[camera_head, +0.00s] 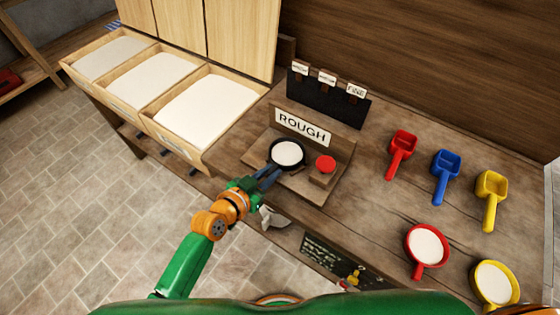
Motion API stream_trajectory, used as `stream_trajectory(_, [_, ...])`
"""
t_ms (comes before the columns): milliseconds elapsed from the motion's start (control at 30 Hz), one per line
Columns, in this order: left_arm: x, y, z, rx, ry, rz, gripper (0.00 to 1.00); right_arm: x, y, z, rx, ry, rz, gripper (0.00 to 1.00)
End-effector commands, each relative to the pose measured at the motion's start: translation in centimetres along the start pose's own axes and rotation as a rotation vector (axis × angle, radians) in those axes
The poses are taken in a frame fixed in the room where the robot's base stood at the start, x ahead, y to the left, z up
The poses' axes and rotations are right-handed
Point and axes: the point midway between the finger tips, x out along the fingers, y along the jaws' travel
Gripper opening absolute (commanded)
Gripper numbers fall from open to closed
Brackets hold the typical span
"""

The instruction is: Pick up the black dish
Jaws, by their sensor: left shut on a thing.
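The black dish (273,158) is round with a dark rim and holds a white, flour-like fill. It is at the wooden stand with the ROUGH sign (302,127), just below the sign. My left gripper (269,176) reaches in from the lower left. Its blue fingers are shut on the near side of the dish. The fingertips are small here, and I cannot tell whether the dish rests on the stand or hangs just above it. My right gripper does not show.
A red button (325,164) is right of the dish. Red (401,146), blue (446,167) and yellow (491,188) scoops lie on the bench, with filled red (427,268) and yellow (483,295) dishes nearer. White-filled bins (208,160) stand left. The bench middle is clear.

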Motion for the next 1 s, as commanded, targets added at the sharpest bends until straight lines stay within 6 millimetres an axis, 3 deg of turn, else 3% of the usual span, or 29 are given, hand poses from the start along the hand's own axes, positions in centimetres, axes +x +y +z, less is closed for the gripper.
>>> stream_trajectory(167, [-0.4,0.0,-1.0,0.001,0.000,0.001,0.00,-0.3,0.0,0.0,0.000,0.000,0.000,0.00])
stream_trajectory(267, [-1.1,0.1,-2.8,0.001,0.003,0.002,0.00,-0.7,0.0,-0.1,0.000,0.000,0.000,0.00])
stream_trajectory(500, [-6.4,4.1,-7.6,-0.004,0.002,0.003,0.00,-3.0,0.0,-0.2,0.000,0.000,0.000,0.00])
stream_trajectory(733, [-10.9,9.3,-8.3,-0.007,-0.002,0.003,0.00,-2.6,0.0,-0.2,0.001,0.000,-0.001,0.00])
stream_trajectory(1000, [-12.7,11.3,-8.8,-0.002,0.000,0.001,0.00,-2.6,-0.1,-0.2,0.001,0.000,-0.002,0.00])
